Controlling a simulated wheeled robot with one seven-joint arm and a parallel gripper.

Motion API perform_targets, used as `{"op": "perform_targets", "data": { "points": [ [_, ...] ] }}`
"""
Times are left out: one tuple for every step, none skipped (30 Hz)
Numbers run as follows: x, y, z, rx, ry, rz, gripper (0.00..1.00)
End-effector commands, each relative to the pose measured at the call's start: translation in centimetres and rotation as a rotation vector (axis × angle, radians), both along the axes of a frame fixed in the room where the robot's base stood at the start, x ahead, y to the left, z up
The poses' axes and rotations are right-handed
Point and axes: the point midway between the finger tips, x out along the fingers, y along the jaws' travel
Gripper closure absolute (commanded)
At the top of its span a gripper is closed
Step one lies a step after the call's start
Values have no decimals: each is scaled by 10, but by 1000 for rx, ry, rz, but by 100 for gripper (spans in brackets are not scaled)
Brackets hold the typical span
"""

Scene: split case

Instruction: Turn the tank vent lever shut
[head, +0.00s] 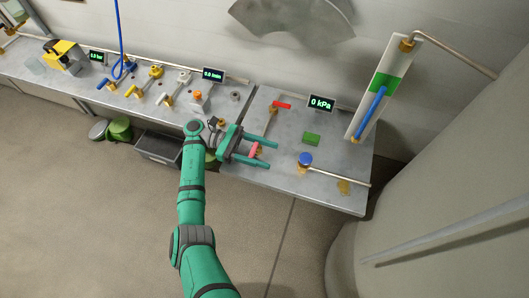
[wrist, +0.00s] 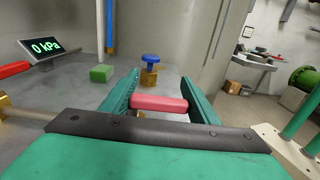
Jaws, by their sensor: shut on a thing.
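My gripper (head: 273,156) reaches over the right-hand bench, its two green fingers pointing right. They are closed on the ends of a pink-red lever handle (head: 256,150), which lies crosswise between them. In the wrist view this handle (wrist: 159,103) spans the gap between the fingers. The handle's pivot is mostly hidden by my gripper. A second red handle (head: 282,105) on a brass fitting sits farther back on the bench, clear of my gripper. No label shows which of them is the tank vent lever.
A display (head: 321,103) reads 0 kPa. A green block (head: 311,139) and a blue knob on brass (head: 305,159) stand beyond my fingertips. A sight tube with a blue column (head: 370,113) rises at the back right. A large tank (head: 450,210) curves along the right.

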Motion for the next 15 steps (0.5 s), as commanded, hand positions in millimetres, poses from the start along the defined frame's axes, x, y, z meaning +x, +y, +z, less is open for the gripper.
{"op": "perform_targets", "data": {
  "points": [
    [-2,0,0,-1,1,-9,68],
    [-2,0,0,-1,1,-10,68],
    [-2,0,-1,-2,2,-11,68],
    [-2,0,-1,-2,2,-12,68],
    [-3,0,-1,-2,2,-12,68],
    [-3,0,-1,-2,2,-12,68],
    [-3,-1,-1,-2,2,-12,68],
    [-3,-1,-1,-2,2,-13,68],
    [-3,-1,-1,-2,2,-13,68],
    [-3,-1,-1,-2,2,-13,68],
    [-3,-1,-1,-2,2,-13,68],
    [-3,-1,-1,-2,2,-13,68],
    [-3,-1,-1,-2,2,-13,38],
    [-3,-1,-1,-2,2,-12,31],
    [-3,-1,-1,-2,2,-12,27]
  ]
}}
